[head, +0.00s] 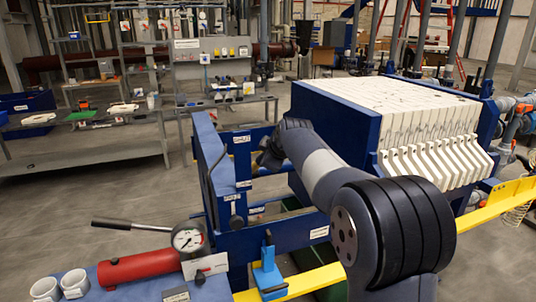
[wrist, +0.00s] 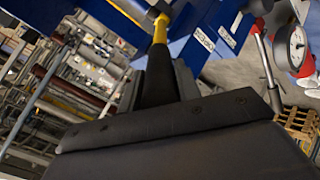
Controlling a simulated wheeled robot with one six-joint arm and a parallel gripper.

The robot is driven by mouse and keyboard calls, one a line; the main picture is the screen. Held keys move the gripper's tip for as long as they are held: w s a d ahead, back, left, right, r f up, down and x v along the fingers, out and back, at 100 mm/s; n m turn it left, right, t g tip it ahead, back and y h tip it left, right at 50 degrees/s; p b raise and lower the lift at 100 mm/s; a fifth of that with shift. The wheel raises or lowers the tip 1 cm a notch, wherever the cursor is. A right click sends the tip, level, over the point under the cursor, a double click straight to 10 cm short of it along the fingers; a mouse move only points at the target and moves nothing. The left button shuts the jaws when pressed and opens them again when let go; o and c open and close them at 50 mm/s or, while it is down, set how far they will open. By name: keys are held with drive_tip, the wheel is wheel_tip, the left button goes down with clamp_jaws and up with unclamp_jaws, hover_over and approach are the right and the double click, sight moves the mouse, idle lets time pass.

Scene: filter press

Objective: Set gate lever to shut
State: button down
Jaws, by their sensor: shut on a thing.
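In the wrist view a lever with a yellow shaft (wrist: 161,30) and a black grip runs up from my jaws to blue framework. I take it to be the gate lever. My gripper (wrist: 157,82) is shut on its black grip, with a dark finger on each side. White labels (wrist: 204,39) sit on the blue metal to the right of the lever, too blurred to read surely. In the head view my wrist end reaches the blue press frame (head: 213,150), and the jaws and lever are hidden there behind my arm.
The press with its white plates (head: 400,108) stands to the right of my arm. A pump with a red cylinder (head: 140,267), gauge (head: 188,237) and black-handled rod is in front left. A blue valve handle (head: 268,262) is nearby.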

drive_tip(key=shift+r, duration=0.6)
drive_tip(key=c, duration=1.4)
unclamp_jaws()
drive_tip(key=shift+w, duration=0.1)
drive_tip(key=shift+c, duration=0.2)
drive_tip(key=o, duration=0.3)
drive_tip(key=shift+a, duration=0.1)
drive_tip(key=shift+o, duration=0.4)
drive_tip(key=shift+f, duration=0.2)
drive_tip(key=b+v, duration=0.3)
drive_tip(key=v, duration=0.7)
drive_tip(key=shift+s+r, duration=0.2)
drive_tip(key=shift+s, duration=0.1)
